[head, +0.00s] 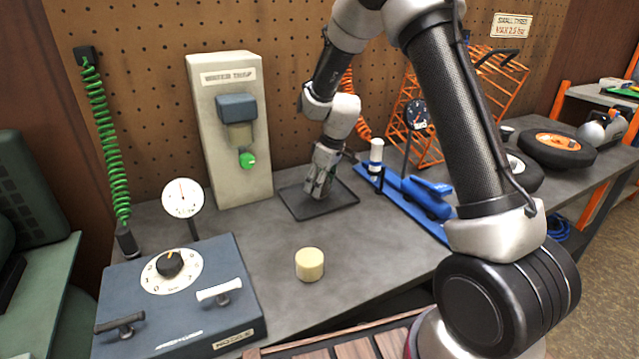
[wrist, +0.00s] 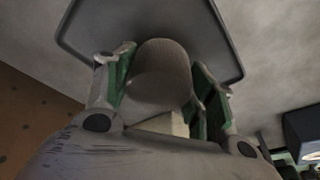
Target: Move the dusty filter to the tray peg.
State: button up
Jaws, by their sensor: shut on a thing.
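My gripper (head: 318,190) is low over the dark tray (head: 290,206) on the grey bench, by the pegboard wall. In the wrist view, my gripper (wrist: 163,82) is shut on a grey-brown rounded cylinder, the dusty filter (wrist: 160,75), with a green-lined finger at each side. The tray (wrist: 225,45) lies just beyond the filter in that view. I cannot tell whether the filter touches the tray. The tray peg does not show; the filter or my gripper may hide it. In the head view my fingers cover the filter.
A clean cream cylinder (head: 309,264) stands on the open bench in front. The water trap panel (head: 230,130) is left of the tray, and a blue pump (head: 425,197) is right. A blue control box (head: 180,298) with a gauge (head: 183,198) behind it sits front left.

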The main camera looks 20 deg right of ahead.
jog(key=shift+f, duration=0.55)
dwell(0.4)
jog(key=o, duration=0.7)
jog(key=shift+c, duration=0.2)
jog(key=shift+v, duration=5.5)
